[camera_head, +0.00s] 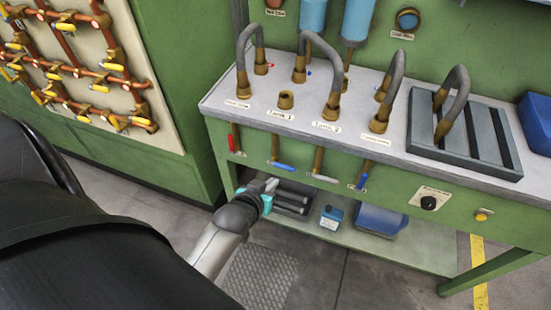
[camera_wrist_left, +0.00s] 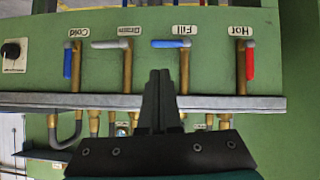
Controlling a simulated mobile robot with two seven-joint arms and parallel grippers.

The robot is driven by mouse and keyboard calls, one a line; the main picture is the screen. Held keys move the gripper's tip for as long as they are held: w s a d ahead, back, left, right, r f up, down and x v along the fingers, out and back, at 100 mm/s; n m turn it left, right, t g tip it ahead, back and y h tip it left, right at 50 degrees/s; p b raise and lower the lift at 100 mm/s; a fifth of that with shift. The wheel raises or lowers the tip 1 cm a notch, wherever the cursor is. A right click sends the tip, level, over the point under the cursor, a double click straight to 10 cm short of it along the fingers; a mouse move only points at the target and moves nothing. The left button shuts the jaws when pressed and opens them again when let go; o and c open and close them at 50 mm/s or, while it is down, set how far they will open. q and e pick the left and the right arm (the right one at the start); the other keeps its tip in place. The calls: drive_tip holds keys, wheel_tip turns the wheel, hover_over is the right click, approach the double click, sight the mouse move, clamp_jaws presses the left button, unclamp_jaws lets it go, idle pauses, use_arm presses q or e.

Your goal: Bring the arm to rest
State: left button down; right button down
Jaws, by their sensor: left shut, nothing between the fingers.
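My left gripper (camera_head: 270,185) is low in front of the green bench (camera_head: 400,180), below its front panel and apart from the valve handles. It also shows in the left wrist view (camera_wrist_left: 158,75), with its two dark fingers together and nothing between them. That view shows the panel upside down. The fingers point towards the panel between the Fill valve's blue handle (camera_wrist_left: 171,43) and the white handle (camera_wrist_left: 107,44). The red Hot handle (camera_wrist_left: 250,62) and the blue Cold handle (camera_wrist_left: 68,63) are to either side. My right gripper is not in view.
The bench's grey top (camera_head: 330,115) carries several curved hoses and a dark slatted tray (camera_head: 470,130). A lower shelf (camera_head: 420,245) holds a blue container (camera_head: 380,220) and a small blue box (camera_head: 331,217). A pipe panel (camera_head: 70,60) is at upper left. Open floor (camera_head: 380,285) lies in front.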

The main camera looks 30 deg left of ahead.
use_arm(q)
drive_tip(key=shift+s+d+r, duration=0.1)
drive_tip(key=shift+s+r, duration=0.2)
drive_tip(key=shift+s, duration=0.1)
drive_tip(key=s+d+f+m+g+h+b, duration=0.1)
drive_tip(key=s+d+f+g, duration=0.1)
drive_tip(key=s+f, duration=0.45)
drive_tip(key=s+d+f+m+g+b, duration=0.1)
drive_tip(key=s+d+f+g+b, duration=0.15)
drive_tip(key=f, duration=0.75)
drive_tip(key=s+d+f+m+g+h+b, duration=0.1)
drive_tip(key=s+d+f, duration=0.1)
drive_tip(key=s+f, duration=0.5)
drive_tip(key=s+f+m+g+b, duration=0.2)
drive_tip(key=s+f+g, duration=0.2)
drive_tip(key=s+f, duration=0.9)
drive_tip(key=s, duration=0.3)
drive_tip(key=shift+s+a+m, duration=0.15)
drive_tip(key=shift+s+m, duration=0.1)
drive_tip(key=shift+m, duration=0.05)
